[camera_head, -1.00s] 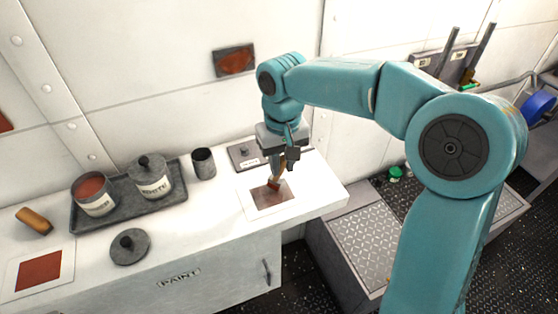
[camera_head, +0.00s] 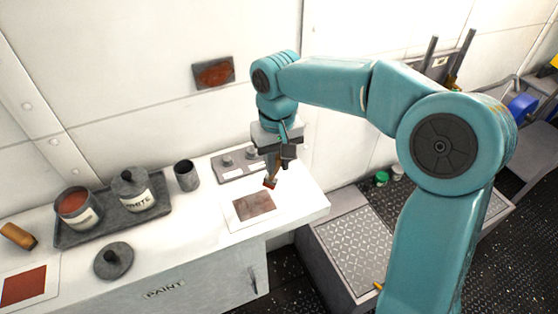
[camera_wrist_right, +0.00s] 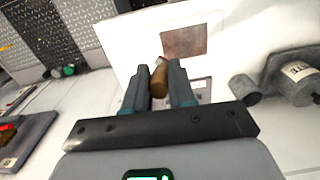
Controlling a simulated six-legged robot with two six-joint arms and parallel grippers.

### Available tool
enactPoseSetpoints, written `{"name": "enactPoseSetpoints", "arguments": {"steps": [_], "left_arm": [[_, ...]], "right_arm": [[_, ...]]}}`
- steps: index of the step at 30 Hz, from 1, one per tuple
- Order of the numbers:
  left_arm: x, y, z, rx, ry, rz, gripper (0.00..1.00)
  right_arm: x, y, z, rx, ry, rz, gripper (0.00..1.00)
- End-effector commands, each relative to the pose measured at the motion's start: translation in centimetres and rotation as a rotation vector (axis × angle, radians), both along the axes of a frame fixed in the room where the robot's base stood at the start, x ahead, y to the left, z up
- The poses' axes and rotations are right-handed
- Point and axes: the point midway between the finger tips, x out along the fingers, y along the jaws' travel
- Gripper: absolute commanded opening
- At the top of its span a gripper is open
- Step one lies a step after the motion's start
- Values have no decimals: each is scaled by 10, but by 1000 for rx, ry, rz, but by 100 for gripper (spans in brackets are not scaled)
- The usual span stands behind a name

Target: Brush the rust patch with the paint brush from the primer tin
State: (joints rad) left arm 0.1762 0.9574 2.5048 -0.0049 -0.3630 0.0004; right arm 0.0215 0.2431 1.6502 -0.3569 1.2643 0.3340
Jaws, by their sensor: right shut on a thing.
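My right gripper (camera_head: 280,160) is shut on the paint brush (camera_head: 270,179), bristles down with a red-brown tip. The brush handle (camera_wrist_right: 159,83) shows between the fingers in the right wrist view. The tip appears just above and behind the mottled brown rust patch (camera_head: 254,206) on a white sheet, apart from it. That patch also shows in the right wrist view (camera_wrist_right: 184,42). The open primer tin (camera_head: 75,208), with red-brown paint inside, stands in a dark tray at left. My left gripper is not in view.
A lidded white-paint tin (camera_head: 134,190) shares the tray (camera_head: 100,229). A dark cup (camera_head: 186,175), a loose lid (camera_head: 114,261), a brown-handled item (camera_head: 17,236) and a red swatch (camera_head: 24,287) are on the counter. A small plate with knobs (camera_head: 237,165) lies behind the patch.

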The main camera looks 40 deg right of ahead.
Motion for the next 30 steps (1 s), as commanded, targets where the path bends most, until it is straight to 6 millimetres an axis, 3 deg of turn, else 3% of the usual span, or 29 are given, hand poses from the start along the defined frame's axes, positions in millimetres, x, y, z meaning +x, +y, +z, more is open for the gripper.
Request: {"name": "enactPoseSetpoints", "arguments": {"steps": [16, 30], "left_arm": [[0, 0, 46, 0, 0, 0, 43], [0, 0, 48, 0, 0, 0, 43]], "right_arm": [[-1, -5, 51, 0, -2, 1, 0], [-2, -6, 54, 0, -1, 2, 0]]}}
